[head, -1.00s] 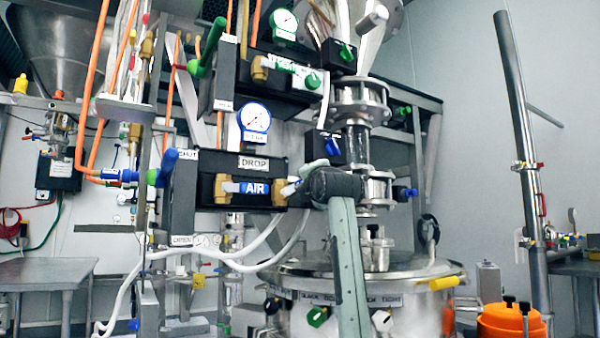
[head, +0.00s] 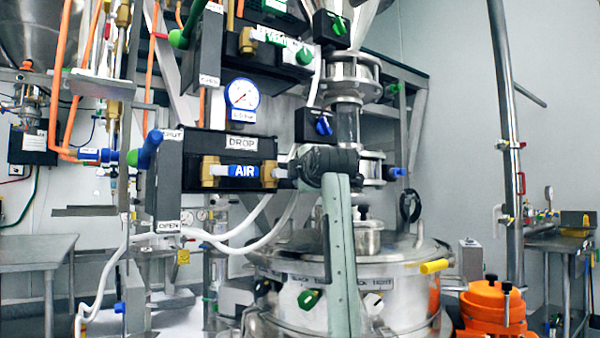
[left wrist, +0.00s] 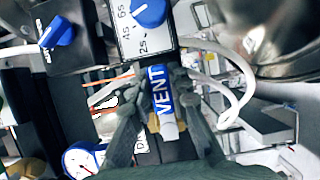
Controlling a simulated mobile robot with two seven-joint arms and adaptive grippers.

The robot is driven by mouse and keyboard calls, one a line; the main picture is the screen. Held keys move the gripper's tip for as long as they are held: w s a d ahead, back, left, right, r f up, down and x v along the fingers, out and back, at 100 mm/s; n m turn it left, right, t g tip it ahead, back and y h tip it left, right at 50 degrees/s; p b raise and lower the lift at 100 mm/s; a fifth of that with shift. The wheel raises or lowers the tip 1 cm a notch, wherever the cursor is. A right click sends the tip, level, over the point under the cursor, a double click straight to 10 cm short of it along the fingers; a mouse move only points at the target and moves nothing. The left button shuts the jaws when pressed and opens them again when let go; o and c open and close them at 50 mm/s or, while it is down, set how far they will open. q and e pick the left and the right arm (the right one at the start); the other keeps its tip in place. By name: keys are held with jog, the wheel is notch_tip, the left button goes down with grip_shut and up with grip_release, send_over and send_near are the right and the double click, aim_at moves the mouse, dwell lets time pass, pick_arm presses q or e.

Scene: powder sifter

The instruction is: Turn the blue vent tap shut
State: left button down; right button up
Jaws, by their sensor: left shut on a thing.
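The blue vent tap (left wrist: 161,92) has a blue handle marked VENT and a pale end. It lies between the fingers of my left gripper (left wrist: 166,88) in the left wrist view, and the gripper is shut on it. In the head view my left gripper (head: 298,168) is at the right end of the black DROP box (head: 215,146), just right of the blue AIR tap (head: 244,171) and its brass fittings. The wrist hides the vent tap there, so I cannot tell its turn angle against its pipe. My right gripper is in neither view.
A gauge (head: 242,94) stands on top of the box. A blue-knobbed black switch (head: 320,126) is close above my wrist. A blue-grip lever (head: 150,149) is at the box's left. White hoses (head: 240,228) hang below. A steel vessel (head: 290,270) stands below my arm.

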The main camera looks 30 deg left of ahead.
pick_arm(q)
jog(key=c, duration=1.4)
grip_release()
jog(key=v, duration=1.2)
